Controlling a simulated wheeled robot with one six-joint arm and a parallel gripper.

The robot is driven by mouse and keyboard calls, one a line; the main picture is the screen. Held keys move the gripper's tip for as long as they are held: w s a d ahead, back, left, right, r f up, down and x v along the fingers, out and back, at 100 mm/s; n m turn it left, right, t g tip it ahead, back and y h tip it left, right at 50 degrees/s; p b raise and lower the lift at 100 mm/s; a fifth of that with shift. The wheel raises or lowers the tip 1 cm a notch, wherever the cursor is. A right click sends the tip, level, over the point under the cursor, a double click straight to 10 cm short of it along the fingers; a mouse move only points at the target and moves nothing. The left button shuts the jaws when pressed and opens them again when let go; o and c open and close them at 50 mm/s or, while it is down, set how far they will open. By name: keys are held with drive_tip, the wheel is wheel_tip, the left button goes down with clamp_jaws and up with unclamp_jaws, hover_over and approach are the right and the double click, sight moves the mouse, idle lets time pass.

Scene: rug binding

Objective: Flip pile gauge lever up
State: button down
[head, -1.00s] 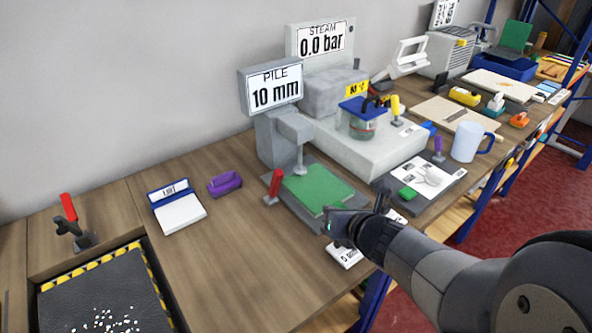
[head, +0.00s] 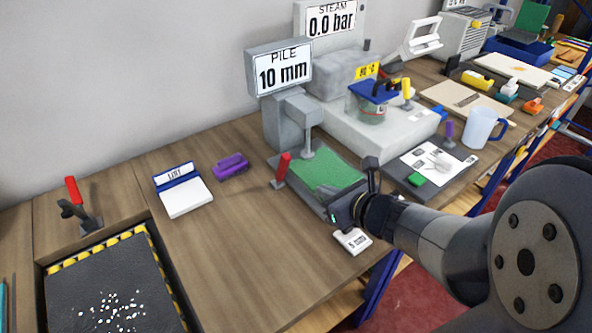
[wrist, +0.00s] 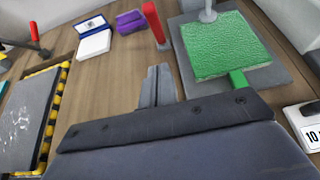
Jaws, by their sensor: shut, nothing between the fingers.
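The pile gauge (head: 285,105) is a grey stand whose display reads 10 mm. Its foot presses on a green rug sample (head: 325,171), also in the wrist view (wrist: 225,46). The red-handled lever (head: 283,169) stands at the left of the gauge base, close to upright with a slight lean in the head view. In the wrist view the lever (wrist: 153,22) is at the top, beyond my fingertips. My gripper (head: 343,213) is by the front edge of the gauge base, right of and nearer than the lever. Its fingers (wrist: 157,84) are shut and empty, apart from the lever.
A purple block (head: 231,166) and a white-blue label stand (head: 183,192) lie left of the gauge. Another red-handled lever (head: 73,191) stands by the black striped tray (head: 110,290). A small white display (head: 352,240) sits at the table's front edge. Bare wood lies between.

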sight(287, 166)
drive_tip(key=shift+w+a+f+p, duration=0.3)
drive_tip(key=shift+w+a, duration=0.75)
drive_tip(key=shift+w, duration=0.5)
drive_tip(key=shift+w+a+f+p, duration=0.15)
drive_tip(key=shift+w+a+f, duration=0.3)
drive_tip(key=shift+w+a, duration=0.9)
drive_tip(key=shift+w+a+f+p, duration=0.3)
drive_tip(key=shift+w+a, duration=0.5)
drive_tip(key=shift+w, duration=1)
